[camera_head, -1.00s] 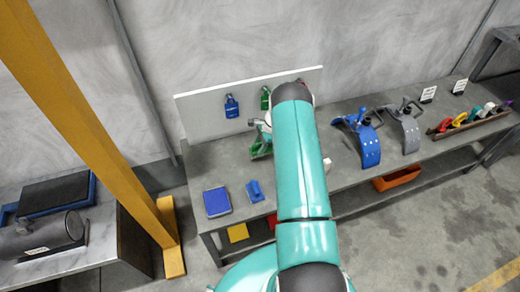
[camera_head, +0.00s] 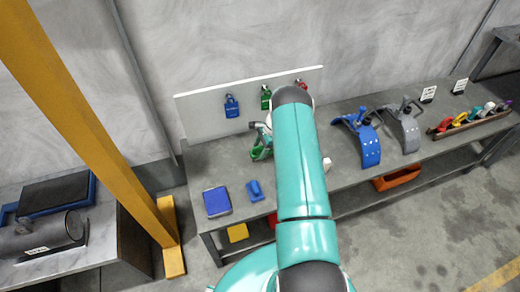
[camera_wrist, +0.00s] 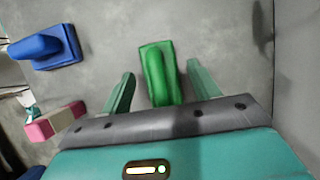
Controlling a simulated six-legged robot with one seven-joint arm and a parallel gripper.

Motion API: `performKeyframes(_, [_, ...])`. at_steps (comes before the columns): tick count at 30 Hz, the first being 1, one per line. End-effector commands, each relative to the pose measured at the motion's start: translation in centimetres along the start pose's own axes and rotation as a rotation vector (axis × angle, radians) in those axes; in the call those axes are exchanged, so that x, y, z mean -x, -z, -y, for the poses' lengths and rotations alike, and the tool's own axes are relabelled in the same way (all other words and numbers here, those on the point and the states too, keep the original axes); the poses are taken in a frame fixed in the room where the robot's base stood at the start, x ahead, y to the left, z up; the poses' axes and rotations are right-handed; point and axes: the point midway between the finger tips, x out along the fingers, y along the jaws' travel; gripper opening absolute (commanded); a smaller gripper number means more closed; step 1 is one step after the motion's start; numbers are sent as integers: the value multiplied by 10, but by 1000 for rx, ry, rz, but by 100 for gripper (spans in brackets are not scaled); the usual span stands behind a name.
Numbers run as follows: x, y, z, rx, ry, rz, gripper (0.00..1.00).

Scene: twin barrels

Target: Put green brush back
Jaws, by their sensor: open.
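The green brush (camera_wrist: 158,72), a flat block with a raised handle, lies on the grey surface in the middle of the wrist view. My gripper (camera_wrist: 160,68) is open, with one teal finger on each side of the green brush in the picture and gaps showing on both sides. I cannot tell how far above the surface the fingertips are. In the head view green shows under the gripper at the bench (camera_head: 262,151), partly hidden by my arm.
A blue brush (camera_head: 255,190) and a blue pad (camera_head: 217,201) lie at the bench's left end. A pink-red block (camera_wrist: 55,122) shows in the wrist view. Blue and grey curved tools (camera_head: 362,140) stand to the right. A white board (camera_head: 190,110) with padlocks stands behind.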

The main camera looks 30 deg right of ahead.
Motion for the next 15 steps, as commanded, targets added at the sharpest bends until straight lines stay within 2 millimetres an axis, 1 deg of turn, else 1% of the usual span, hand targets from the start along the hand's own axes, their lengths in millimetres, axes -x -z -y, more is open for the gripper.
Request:
performKeyframes(5, [31,0,1,0,4,-2,61])
performKeyframes(12, [83,0,0,0,3,-1,61])
performKeyframes(15, [100,0,0,1,2,-2,61])
